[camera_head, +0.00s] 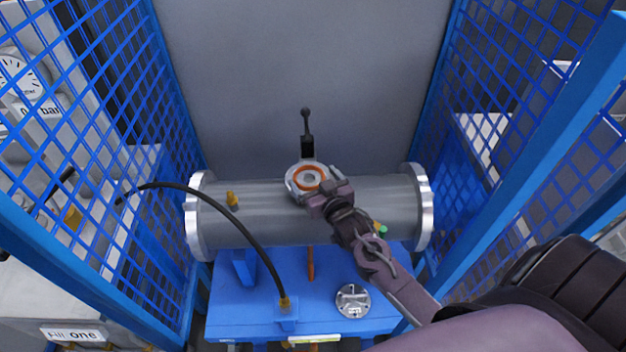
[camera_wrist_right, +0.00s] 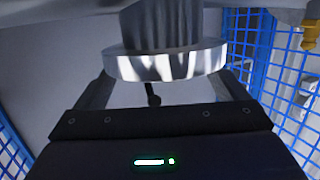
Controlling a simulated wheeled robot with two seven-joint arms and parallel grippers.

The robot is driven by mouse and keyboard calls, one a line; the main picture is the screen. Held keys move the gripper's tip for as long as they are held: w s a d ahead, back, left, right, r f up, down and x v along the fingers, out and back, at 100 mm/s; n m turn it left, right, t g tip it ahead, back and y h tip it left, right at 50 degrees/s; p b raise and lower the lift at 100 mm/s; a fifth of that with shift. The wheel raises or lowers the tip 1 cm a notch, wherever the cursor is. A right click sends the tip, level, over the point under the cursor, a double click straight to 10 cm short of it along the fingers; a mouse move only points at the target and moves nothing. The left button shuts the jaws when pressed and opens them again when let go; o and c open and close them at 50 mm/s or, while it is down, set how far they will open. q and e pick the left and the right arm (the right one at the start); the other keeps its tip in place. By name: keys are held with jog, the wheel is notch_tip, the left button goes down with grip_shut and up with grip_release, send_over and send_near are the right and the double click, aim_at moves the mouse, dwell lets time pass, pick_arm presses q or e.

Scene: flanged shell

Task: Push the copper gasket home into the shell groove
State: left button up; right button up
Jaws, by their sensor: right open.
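The shell (camera_head: 265,212) is a grey horizontal cylinder with a shiny flange at each end. A short flanged nozzle (camera_head: 291,186) stands on its top middle. The orange-copper gasket (camera_head: 296,179) lies on the nozzle face as a ring around the central opening. I cannot tell how deep it sits in the groove. My right gripper (camera_head: 329,193) is open at the right front edge of the nozzle. In the right wrist view a round metal flange (camera_wrist_right: 165,66) lies between its spread fingers; the gasket does not show there. My left gripper is not in view.
A black lever with a ball knob (camera_head: 306,128) stands behind the nozzle. A black hose (camera_head: 235,217) arches across the shell's left front to the blue bench (camera_head: 235,310). A round metal cover (camera_head: 352,300) lies on the bench. Blue mesh panels (camera_head: 130,60) close both sides.

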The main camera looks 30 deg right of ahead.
jog(key=b+v, duration=0.1)
jog(key=v, duration=0.6)
jog(key=shift+s+a, duration=0.2)
jog(key=shift+s, duration=0.05)
